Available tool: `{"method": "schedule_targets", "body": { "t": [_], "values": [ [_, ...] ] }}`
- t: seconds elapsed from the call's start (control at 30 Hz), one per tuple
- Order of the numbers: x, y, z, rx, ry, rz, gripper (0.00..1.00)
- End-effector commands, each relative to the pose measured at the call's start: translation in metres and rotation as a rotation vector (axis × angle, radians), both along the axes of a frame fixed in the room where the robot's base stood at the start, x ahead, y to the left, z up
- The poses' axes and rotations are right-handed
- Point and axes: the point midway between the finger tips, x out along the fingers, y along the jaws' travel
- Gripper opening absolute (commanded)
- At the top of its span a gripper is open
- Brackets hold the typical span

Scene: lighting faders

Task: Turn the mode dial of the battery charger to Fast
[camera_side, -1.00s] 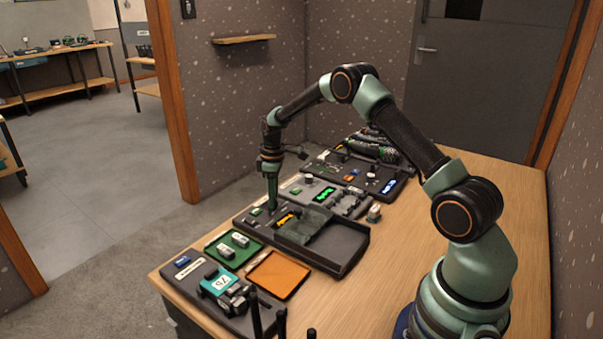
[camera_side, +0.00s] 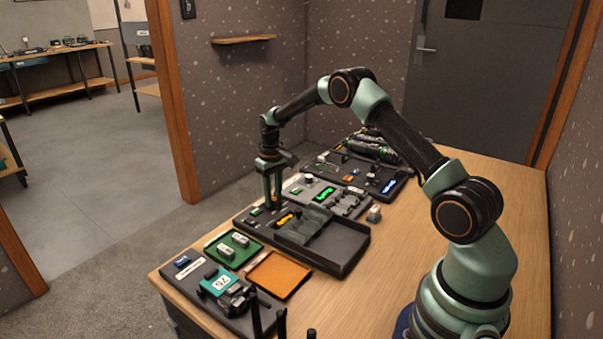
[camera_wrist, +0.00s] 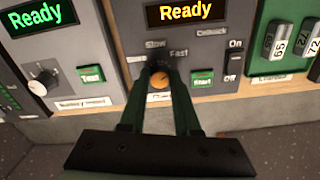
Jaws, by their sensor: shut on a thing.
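The battery charger (camera_wrist: 218,45) is a grey panel with an amber "Ready" display (camera_wrist: 187,12). Its mode dial (camera_wrist: 159,83) shows orange between my fingers, below the "Slow" label (camera_wrist: 155,44) and the "Fast" label (camera_wrist: 179,53). My gripper (camera_wrist: 160,74) is shut on the dial, one finger at each side. The fingers and shadow hide much of the dial, so I cannot tell which mark it points to. In the side view my gripper (camera_side: 273,205) reaches straight down to the charger, beside its small amber display (camera_side: 287,218).
A green Start button (camera_wrist: 202,77) and an On/Off switch (camera_wrist: 234,62) sit right of the dial. To the left is another panel with a white knob (camera_wrist: 43,82) and a Test button (camera_wrist: 90,74). A green tray (camera_wrist: 262,55) with batteries lies right.

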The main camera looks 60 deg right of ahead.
Motion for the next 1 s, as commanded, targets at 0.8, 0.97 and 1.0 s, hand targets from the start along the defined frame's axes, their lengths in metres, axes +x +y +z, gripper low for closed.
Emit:
{"method": "schedule_targets", "body": {
  "t": [0.8,0.97,1.0],
  "values": [
    [-0.0004,0.0044,-0.0009,0.003,0.009,-0.052,0.61],
    [-0.0001,0.0031,-0.0006,0.002,0.008,-0.053,0.61],
    [-0.0001,0.0029,-0.0005,0.002,0.007,-0.053,0.61]
  ]
}}
